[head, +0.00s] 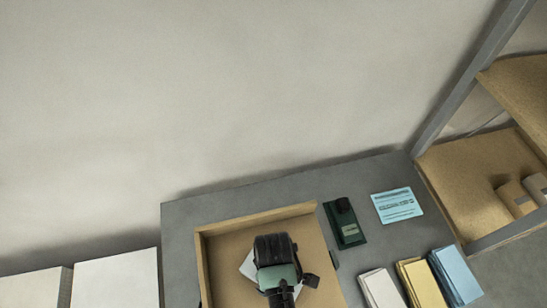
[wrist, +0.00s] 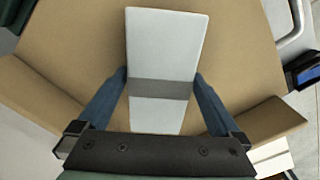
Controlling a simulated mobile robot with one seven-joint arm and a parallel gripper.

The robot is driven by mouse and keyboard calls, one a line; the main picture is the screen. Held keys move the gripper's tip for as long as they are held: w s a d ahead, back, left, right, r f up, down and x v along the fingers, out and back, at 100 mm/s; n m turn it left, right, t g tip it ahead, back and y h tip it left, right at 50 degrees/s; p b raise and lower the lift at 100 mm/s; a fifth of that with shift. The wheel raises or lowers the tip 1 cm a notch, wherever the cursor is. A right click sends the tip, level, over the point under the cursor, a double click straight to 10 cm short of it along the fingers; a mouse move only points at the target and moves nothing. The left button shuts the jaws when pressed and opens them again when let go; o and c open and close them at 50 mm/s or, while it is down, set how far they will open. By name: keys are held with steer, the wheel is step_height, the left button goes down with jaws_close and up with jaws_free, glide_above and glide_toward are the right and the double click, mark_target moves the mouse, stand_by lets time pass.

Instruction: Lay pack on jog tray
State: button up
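The pack is a white block with a grey band around its middle. In the wrist view the pack (wrist: 165,45) lies between my two blue fingers, which meet its sides at the band. My gripper (wrist: 160,85) appears shut on it. In the head view my gripper (head: 280,275) is over the tan jog tray (head: 225,280), and a pale corner of the pack (head: 248,265) shows beside it. The tray has raised walls at its left and back. I cannot tell whether the pack touches the tray floor.
Right of the tray are a dark green device (head: 345,222), a light blue card (head: 397,205), and white (head: 380,288), yellow (head: 416,283) and blue (head: 455,275) stacks. A shelf rack (head: 470,150) stands at the far right. White blocks (head: 115,280) stand at lower left.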

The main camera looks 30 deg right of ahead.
step_height(320, 180, up, 12)
steer(key=shift+r, duration=0.2)
stand_by(0.4)
